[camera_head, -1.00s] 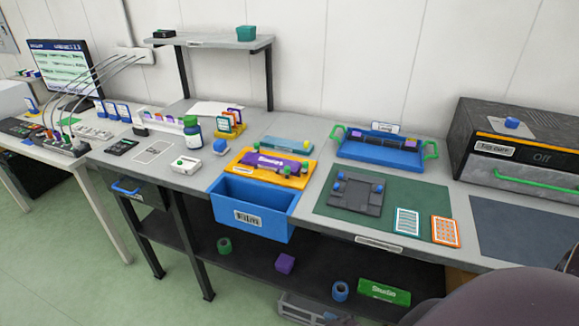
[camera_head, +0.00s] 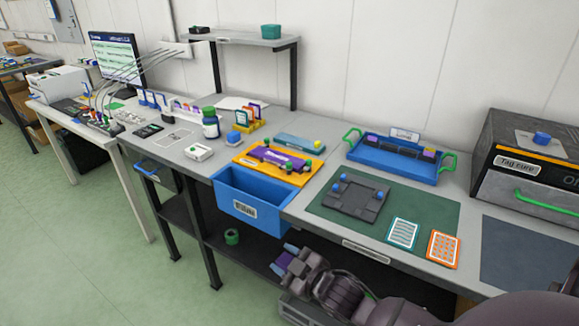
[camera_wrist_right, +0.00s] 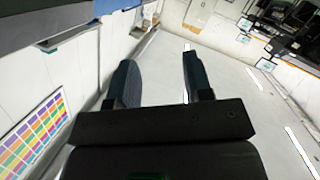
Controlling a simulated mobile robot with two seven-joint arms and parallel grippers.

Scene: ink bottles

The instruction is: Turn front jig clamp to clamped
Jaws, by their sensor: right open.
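A dark grey jig (camera_head: 357,204) lies on the green mat (camera_head: 420,197) on the bench, with a blue knob (camera_head: 343,177) at its back left and another blue knob (camera_head: 380,195) at its right. I cannot tell how either is turned. An orange plate (camera_head: 245,162) to its left carries a purple strip (camera_head: 270,154) and green knobs. My right gripper (camera_head: 283,259) is below the bench top, in front of it and left of the jig. It is open and empty, as the right wrist view (camera_wrist_right: 162,85) also shows. My left gripper is out of view.
A blue open bin (camera_head: 236,195) hangs at the bench front, above and left of my right gripper. Two cards (camera_head: 403,233) lie right of the jig. A blue tray (camera_head: 390,160) with green handles stands behind it. A tag oven (camera_head: 525,165) stands at the far right.

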